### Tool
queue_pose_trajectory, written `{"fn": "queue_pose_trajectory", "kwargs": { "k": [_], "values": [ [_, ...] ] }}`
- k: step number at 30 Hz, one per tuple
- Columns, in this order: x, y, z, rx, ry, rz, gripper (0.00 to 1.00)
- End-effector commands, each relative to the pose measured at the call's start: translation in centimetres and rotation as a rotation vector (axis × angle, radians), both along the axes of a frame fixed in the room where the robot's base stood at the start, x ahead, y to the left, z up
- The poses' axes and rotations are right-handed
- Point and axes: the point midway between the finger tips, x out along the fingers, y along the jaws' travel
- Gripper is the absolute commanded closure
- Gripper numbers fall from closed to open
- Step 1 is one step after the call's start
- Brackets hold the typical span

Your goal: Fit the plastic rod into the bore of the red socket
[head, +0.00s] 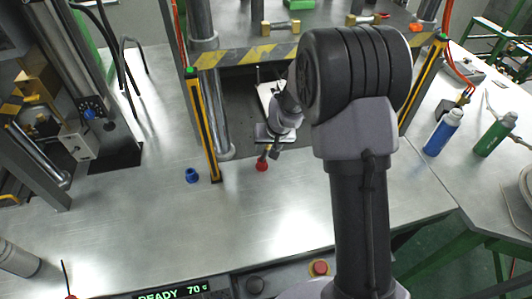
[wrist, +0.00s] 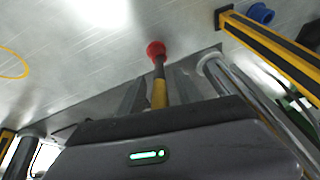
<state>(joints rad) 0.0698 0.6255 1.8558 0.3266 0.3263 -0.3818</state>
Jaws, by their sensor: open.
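The red socket (head: 262,166) stands on the metal bench just in front of the press opening; it also shows in the wrist view (wrist: 156,48). The plastic rod (wrist: 159,92) has a yellow length and a dark length, and its dark end meets the red socket. How deep it sits in the bore cannot be seen. My gripper (wrist: 160,88) is open, with one grey finger on each side of the rod and a gap between. In the head view my gripper (head: 270,150) is just above the red socket, and the rod is partly hidden there.
A blue socket (head: 192,175) stands to the left, beside a yellow-and-black post (head: 204,125). A steel column (head: 217,110) rises close to my gripper. Blue (head: 443,132) and green (head: 496,134) bottles stand at the right.

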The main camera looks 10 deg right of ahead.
Motion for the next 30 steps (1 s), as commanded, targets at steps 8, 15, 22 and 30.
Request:
{"fn": "queue_pose_trajectory", "kwargs": {
  "k": [8,15,22,30],
  "values": [
    [0.0,0.0,0.1,-0.001,-0.001,0.001,0.8],
    [0.0,0.0,0.1,-0.001,-0.001,0.001,1.0],
    [0.0,0.0,0.3,-0.001,-0.001,0.001,1.0],
    [0.1,0.0,3.3,-0.001,-0.003,0.001,1.0]
  ]
}}
